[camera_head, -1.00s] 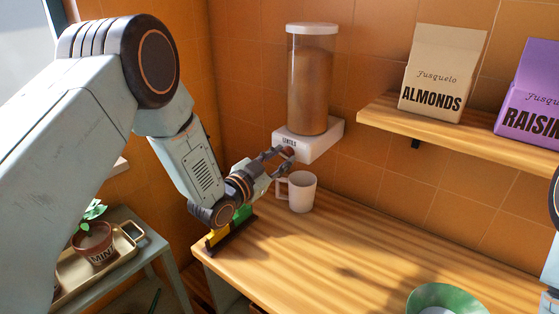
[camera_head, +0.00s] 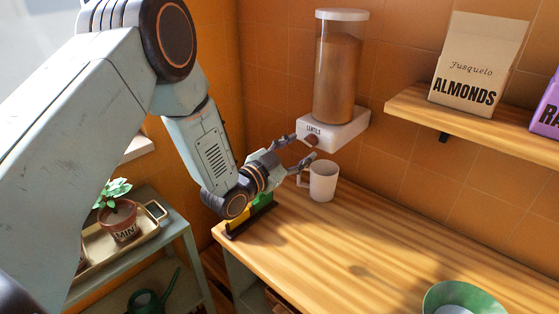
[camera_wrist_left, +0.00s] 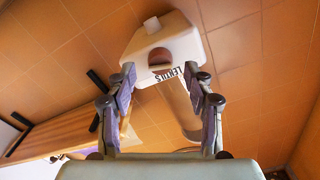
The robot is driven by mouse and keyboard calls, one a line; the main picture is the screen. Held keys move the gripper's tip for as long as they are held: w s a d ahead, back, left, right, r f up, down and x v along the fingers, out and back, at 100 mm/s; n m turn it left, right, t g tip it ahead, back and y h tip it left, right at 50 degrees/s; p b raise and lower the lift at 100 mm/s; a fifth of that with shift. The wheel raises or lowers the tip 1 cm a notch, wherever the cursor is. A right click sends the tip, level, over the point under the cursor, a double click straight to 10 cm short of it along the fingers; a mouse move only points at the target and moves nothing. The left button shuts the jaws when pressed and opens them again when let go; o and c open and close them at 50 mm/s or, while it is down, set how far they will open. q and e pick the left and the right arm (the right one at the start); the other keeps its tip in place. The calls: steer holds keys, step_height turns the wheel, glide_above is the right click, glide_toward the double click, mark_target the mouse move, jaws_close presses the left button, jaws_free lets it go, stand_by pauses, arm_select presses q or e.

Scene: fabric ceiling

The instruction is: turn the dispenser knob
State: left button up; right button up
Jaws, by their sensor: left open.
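The dispenser (camera_head: 340,82) is a clear cylinder of brown contents with a white lid and a white base marked LENTILS (camera_head: 345,128), on the tiled wall. Its round red-brown knob (camera_head: 311,140) is on the front of the base. My left gripper (camera_head: 303,147) is open at the knob, one finger above left and one below. In the left wrist view, the open fingers (camera_wrist_left: 159,75) spread either side below the knob (camera_wrist_left: 160,57); I cannot tell if they touch it. My right gripper is out of view.
A white mug (camera_head: 324,181) stands on the wooden counter (camera_head: 350,245) just below the gripper. A green bowl (camera_head: 463,299) is at front right. A shelf (camera_head: 425,115) holds an almonds bag (camera_head: 474,62). A potted mint (camera_head: 119,219) stands on a tray at left. The middle counter is clear.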

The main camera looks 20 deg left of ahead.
arm_select(q)
steer(key=v, duration=0.9)
steer(key=shift+s, duration=0.2)
steer(key=shift+r, duration=0.1)
stand_by(1.6)
